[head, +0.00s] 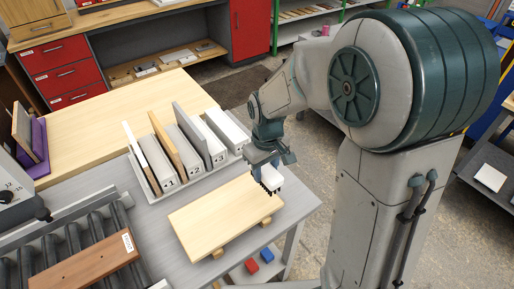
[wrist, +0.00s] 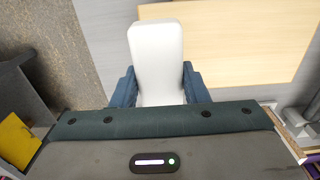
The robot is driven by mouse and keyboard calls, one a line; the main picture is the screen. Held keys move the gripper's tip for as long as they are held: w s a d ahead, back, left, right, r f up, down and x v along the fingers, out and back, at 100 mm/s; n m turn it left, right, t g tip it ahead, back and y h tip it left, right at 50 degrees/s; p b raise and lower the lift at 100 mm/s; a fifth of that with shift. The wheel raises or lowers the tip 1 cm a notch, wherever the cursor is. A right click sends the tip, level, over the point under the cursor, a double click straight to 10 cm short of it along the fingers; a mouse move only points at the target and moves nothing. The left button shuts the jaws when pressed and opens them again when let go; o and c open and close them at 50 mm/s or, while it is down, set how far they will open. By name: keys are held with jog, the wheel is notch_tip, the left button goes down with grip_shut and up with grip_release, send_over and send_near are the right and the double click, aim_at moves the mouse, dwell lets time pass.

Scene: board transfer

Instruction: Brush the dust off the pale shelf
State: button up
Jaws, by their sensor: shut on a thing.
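The pale shelf (head: 222,218) is a light wooden board lying on small wooden supports on the grey table. It also shows at the upper right of the wrist view (wrist: 245,35). My gripper (head: 268,166) is at the shelf's upper right corner in the head view. It is shut on a white brush (head: 271,177) with dark bristles pointing down. In the wrist view the brush's white back (wrist: 156,55) stands between my blue fingers (wrist: 158,88). I cannot tell whether the bristles touch the shelf. No dust can be made out on it.
A white rack (head: 155,196) with several upright boards and numbered dividers stands behind the shelf. A roller conveyor (head: 60,240) with a brown board (head: 85,268) is at the left. Red and blue blocks (head: 266,255) lie below the table. The table's right edge is close to the shelf.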

jog(key=shift+r+p, duration=0.6)
jog(key=shift+r, duration=0.55)
jog(key=shift+d+f, duration=0.1)
